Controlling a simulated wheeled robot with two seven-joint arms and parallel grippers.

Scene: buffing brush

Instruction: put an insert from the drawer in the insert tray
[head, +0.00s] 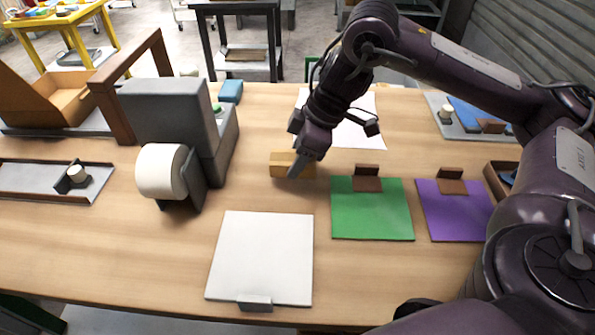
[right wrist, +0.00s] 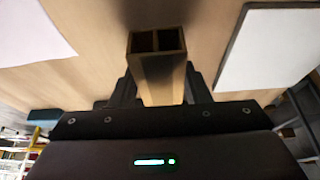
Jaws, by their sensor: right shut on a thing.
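My right gripper (head: 297,165) reaches down over the middle of the table and is shut on a tan insert (head: 279,163). In the right wrist view the insert (right wrist: 160,78) sits between the two fingers and its end shows two open cells side by side. The insert is close to the table top; I cannot tell whether it touches it. A shallow grey tray with brown edges (head: 28,178) lies at the left, but I cannot tell whether it is the insert tray. I cannot make out the drawer for certain. My left gripper is out of view.
A grey dispenser with a white roll (head: 162,171) stands left of the insert. A white board (head: 262,255) lies in front, with green (head: 372,215) and purple (head: 455,217) mats to the right. An open tan box (head: 65,98) stands at the back left. Bare table surrounds the insert.

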